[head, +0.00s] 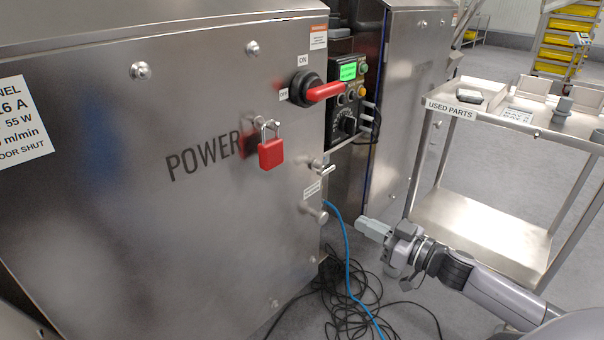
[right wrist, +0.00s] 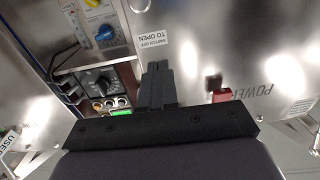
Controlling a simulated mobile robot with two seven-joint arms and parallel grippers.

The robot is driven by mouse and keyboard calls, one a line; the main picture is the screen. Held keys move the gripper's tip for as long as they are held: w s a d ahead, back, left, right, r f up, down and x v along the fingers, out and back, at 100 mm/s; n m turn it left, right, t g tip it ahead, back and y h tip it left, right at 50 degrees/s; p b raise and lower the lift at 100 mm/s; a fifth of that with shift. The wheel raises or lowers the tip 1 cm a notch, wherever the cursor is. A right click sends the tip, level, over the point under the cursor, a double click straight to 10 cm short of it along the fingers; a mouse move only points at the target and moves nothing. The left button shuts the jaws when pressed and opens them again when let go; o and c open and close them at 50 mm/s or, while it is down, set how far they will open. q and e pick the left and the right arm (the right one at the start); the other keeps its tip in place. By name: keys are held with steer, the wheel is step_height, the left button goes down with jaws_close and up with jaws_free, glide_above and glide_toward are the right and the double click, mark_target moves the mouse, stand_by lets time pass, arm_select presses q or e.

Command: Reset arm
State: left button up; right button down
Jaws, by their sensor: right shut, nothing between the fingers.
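My right gripper (head: 374,229) is in front of the steel cabinet, low and to the right of its door, over the floor. Its fingers are together with nothing between them; they also show in the right wrist view (right wrist: 158,84). The cabinet (head: 110,110) bears the word POWER. A red padlock (head: 271,153) hangs from a peg on it, and a red-handled rotary switch (head: 322,92) sits above and right. My left gripper is not in view.
A steel cart (head: 482,222) marked USED PARTS stands at the right. A control panel (head: 348,95) with a green screen sits behind the cabinet edge. Black cables (head: 345,297) and a blue cable (head: 349,280) lie on the floor below my right gripper. Yellow bins (head: 570,40) stand at the back.

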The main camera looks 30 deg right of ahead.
steer(key=s+a+f+g+h, duration=0.1)
steer(key=s+a+f+g, duration=0.15)
steer(key=s+a, duration=0.4)
steer(key=s+a+f+m+g+h, duration=0.1)
steer(key=s+a+f, duration=0.25)
steer(key=a, duration=0.65)
steer(key=s+a+f+g+h, duration=0.1)
steer(key=s+a+f+g, duration=0.1)
steer(key=s+a, duration=0.5)
arm_select(q)
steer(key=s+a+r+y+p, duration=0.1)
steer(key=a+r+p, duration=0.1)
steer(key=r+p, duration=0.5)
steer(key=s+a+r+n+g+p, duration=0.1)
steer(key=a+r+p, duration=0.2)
steer(key=p, duration=1.4)
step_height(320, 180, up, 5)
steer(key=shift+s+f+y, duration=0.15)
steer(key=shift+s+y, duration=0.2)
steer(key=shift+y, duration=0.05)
arm_select(e)
steer(key=d+r, duration=0.2)
steer(key=r, duration=0.4)
steer(key=s+d+r+m+h, duration=0.1)
steer(key=d+r, duration=0.2)
steer(key=r, duration=0.4)
steer(key=shift+s+g+h, duration=0.15)
steer(key=shift+g+h, duration=0.15)
steer(key=shift+g, duration=0.05)
